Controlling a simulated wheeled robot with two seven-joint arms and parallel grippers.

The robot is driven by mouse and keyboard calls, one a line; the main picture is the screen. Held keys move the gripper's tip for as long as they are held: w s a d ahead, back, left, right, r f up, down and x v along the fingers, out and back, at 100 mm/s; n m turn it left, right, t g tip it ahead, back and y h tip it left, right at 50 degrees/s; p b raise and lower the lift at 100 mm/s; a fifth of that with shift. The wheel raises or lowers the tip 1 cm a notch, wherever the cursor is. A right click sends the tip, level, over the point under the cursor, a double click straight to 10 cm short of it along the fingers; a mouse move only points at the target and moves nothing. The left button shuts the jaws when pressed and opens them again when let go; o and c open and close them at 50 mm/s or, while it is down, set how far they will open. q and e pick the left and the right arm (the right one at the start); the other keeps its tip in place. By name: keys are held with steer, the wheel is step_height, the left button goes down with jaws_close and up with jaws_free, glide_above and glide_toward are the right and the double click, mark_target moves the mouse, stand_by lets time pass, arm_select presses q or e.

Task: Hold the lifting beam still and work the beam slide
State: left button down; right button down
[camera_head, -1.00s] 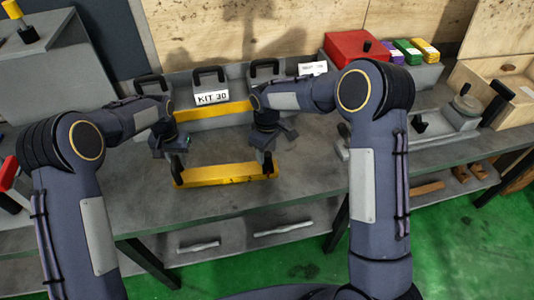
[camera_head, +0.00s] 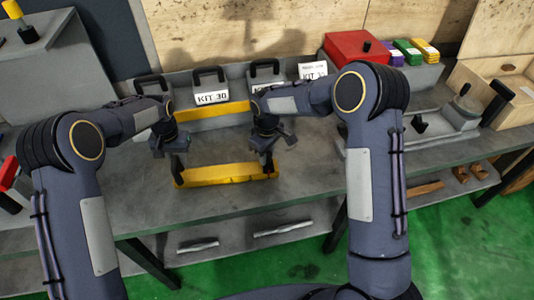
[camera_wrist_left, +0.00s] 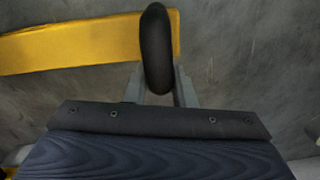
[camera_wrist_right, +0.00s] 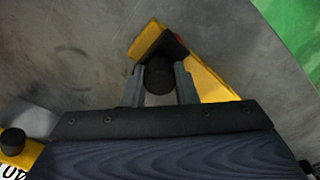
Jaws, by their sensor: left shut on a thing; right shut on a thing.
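The lifting beam (camera_head: 225,174) is a yellow bar low over the grey bench, in front of the cases. My left gripper (camera_head: 180,168) is at its left end. In the left wrist view, that gripper (camera_wrist_left: 158,85) is shut on a long black handle (camera_wrist_left: 156,45) beside the yellow bar (camera_wrist_left: 75,45). My right gripper (camera_head: 268,160) is at the beam's right end. In the right wrist view, that gripper (camera_wrist_right: 159,80) is shut on a round black knob (camera_wrist_right: 159,74), which I take for the beam slide's. The yellow beam (camera_wrist_right: 212,85) shows beyond it; the slide's track is hidden.
Grey cases with black handles and a KIT 30 label (camera_head: 210,98) stand behind, with another yellow bar (camera_head: 212,110). A red box (camera_head: 350,48) and small coloured boxes stand at the back right. The bench front (camera_head: 220,212) is clear.

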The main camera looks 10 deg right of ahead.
steer(key=a, duration=0.8)
steer(key=w+a, duration=0.1)
steer(key=a, duration=0.3)
steer(key=shift+a, duration=0.3)
arm_select(q)
steer(key=shift+d, duration=0.1)
arm_select(e)
steer(key=c, duration=1.4)
jaws_free()
steer(key=shift+o, duration=1.3)
steer(key=shift+d, duration=0.1)
step_height(320, 180, up, 12)
arm_select(q)
steer(key=c, duration=1.1)
jaws_free()
steer(key=shift+a, duration=0.2)
steer(key=shift+c, duration=0.2)
